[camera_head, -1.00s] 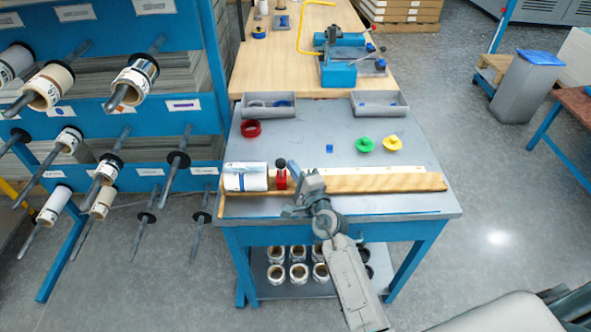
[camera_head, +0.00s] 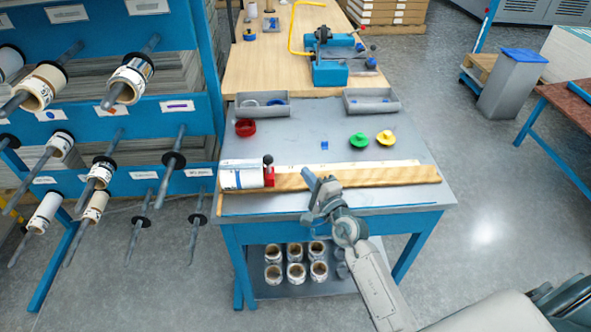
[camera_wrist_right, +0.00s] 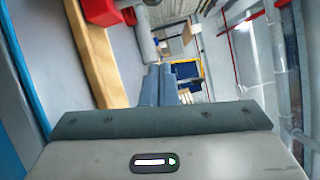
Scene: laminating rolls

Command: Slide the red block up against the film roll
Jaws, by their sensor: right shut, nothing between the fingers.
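The film roll (camera_head: 241,176), a white cylinder with blue marking, lies at the left end of the wooden strip on the grey table. The red block (camera_head: 269,177), with a black knob on top, stands at the roll's right end. They look touching, though a thin gap cannot be ruled out. My right gripper (camera_head: 308,177) is shut and empty, to the right of the red block and clear of it. In the right wrist view its closed fingers (camera_wrist_right: 158,85) point past the strip, with the red block (camera_wrist_right: 102,11) at the upper left. My left gripper is out of view.
The wooden strip (camera_head: 370,178) runs along the table front. Behind it are a red ring (camera_head: 245,128), a small blue cube (camera_head: 324,145), green (camera_head: 359,140) and yellow (camera_head: 385,137) pieces and two grey trays (camera_head: 263,110). A roll rack stands left.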

